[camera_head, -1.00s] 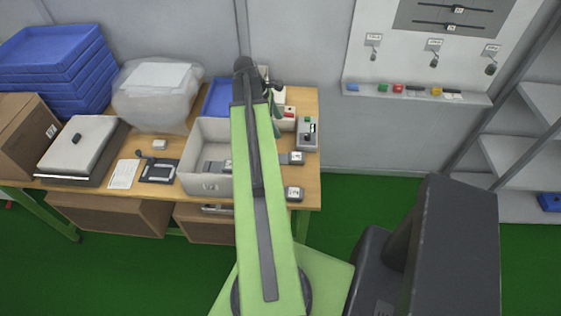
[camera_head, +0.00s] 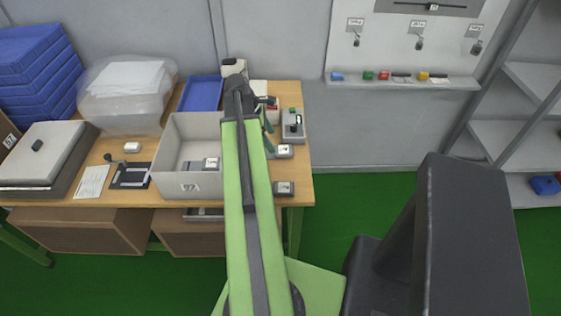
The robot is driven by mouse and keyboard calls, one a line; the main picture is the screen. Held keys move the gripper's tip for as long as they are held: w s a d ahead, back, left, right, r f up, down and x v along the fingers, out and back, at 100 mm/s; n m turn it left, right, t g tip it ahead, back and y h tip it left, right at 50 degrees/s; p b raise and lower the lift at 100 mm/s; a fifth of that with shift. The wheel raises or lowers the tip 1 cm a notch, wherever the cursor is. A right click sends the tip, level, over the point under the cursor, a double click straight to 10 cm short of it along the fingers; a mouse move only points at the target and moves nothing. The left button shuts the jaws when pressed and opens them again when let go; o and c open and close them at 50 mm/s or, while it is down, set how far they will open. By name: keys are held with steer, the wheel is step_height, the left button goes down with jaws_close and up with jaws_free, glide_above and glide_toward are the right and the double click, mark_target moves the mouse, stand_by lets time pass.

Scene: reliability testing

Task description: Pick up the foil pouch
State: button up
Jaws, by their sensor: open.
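I cannot single out a foil pouch for certain. Small grey labelled items lie on the wooden bench: one (camera_head: 283,188) near the front right edge, one (camera_head: 284,151) behind it. Another grey item (camera_head: 208,164) lies inside the grey bin (camera_head: 187,186); whether any of these is the pouch I cannot tell. My gripper (camera_head: 268,101) is open at the far end of my green arm, over the right rear of the bench. It is small and partly hidden by the arm, which also covers the bin's right side.
A grey control box (camera_head: 293,125) stands at the bench's right edge. A blue tray (camera_head: 202,93), a clear bag (camera_head: 128,95), a black fixture (camera_head: 131,175) and a grey case (camera_head: 40,155) crowd the bench. A wall panel (camera_head: 405,55) and shelves (camera_head: 530,120) are at right.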

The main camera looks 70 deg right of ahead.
mark_target(277, 149)
steer(key=shift+s+d+f, duration=0.1)
steer(key=shift+s+f, duration=0.05)
steer(key=shift+f, duration=0.2)
steer(key=b+x, duration=0.5)
steer(key=shift+f, duration=0.3)
steer(key=shift+r, duration=0.2)
steer(key=shift+c, duration=0.5)
steer(key=c, duration=1.3)
steer(key=shift+c, duration=0.2)
steer(key=shift+r+p, duration=0.15)
steer(key=shift+p, duration=0.2)
